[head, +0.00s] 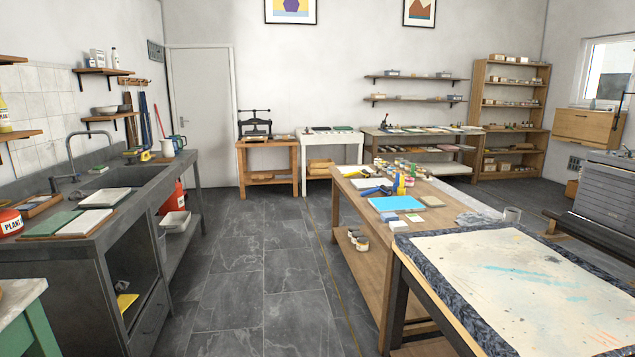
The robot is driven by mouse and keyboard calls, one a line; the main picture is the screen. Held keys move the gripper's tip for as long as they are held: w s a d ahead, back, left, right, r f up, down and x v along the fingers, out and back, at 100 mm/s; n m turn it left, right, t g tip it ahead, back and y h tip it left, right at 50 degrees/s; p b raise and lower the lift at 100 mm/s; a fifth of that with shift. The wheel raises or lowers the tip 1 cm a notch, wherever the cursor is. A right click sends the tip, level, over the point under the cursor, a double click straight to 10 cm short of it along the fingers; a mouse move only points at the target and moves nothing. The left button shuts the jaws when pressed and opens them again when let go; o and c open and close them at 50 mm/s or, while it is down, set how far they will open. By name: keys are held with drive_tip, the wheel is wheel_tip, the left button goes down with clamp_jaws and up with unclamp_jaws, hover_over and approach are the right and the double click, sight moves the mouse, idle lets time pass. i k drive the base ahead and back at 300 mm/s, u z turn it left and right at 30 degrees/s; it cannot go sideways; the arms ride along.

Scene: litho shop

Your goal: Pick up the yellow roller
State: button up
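Another small yellow object (145,156) sits on the grey sink counter (140,196) at left, near a blue jug. A flat yellow thing (126,301) lies on the shelf under that counter. My gripper is not in view.
A stained press table (520,275) fills the right front, touching or close to the worktable. A green-legged table corner (25,305) is at lower left. An open slate floor aisle (265,250) runs between counter and worktable, towards a small press (255,124).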

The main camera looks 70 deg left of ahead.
sight(357, 172)
drive_tip(key=u, duration=1.85)
